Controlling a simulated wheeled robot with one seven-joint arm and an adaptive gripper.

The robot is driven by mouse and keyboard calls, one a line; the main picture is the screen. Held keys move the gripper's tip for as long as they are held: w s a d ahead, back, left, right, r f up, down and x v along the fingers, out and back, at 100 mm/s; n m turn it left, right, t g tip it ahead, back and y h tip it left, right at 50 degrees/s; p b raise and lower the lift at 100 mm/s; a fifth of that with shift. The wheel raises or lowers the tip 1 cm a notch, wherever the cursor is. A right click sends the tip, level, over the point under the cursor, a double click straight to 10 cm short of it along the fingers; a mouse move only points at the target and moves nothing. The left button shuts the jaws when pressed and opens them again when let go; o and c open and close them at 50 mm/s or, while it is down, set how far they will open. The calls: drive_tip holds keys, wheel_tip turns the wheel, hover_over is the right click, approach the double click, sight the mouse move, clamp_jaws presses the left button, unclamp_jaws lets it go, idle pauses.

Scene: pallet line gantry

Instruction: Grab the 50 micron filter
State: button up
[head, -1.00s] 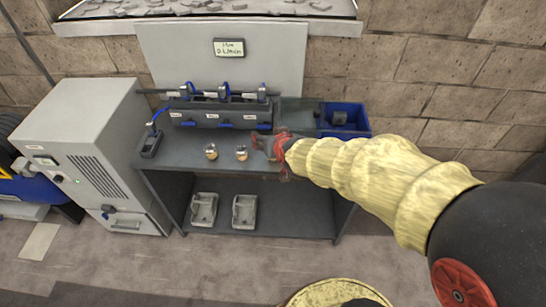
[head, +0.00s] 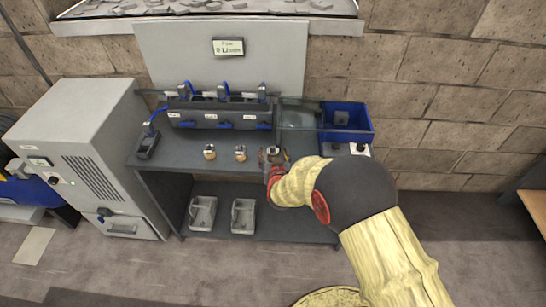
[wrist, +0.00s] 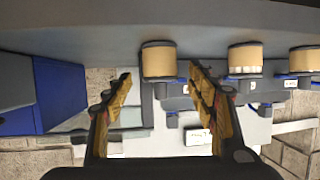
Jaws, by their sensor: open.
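Three small tan cylindrical filters stand in a row at the front of the bench: a left one (head: 209,152), a middle one (head: 240,153) and a right one (head: 273,151). Their markings are not legible, so I cannot tell which is the 50 micron filter. My gripper (head: 274,157) is open at the right one, its fingers to either side. In the upside-down wrist view, that filter (wrist: 158,61) shows between the open fingertips (wrist: 160,76), with gaps on both sides. The middle filter (wrist: 245,58) and left filter (wrist: 305,60) are outside the fingers.
A dark rack (head: 220,113) with blue-handled fittings stands behind the filters. A blue bin (head: 366,124) is at the bench's right end. Two grey trays sit below, a left tray (head: 202,213) and a right tray (head: 243,216). A grey cabinet (head: 75,130) stands left.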

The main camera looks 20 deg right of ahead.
drive_tip(key=shift+x, duration=1.4)
drive_tip(key=shift+c, duration=1.4)
drive_tip(key=c, duration=1.1)
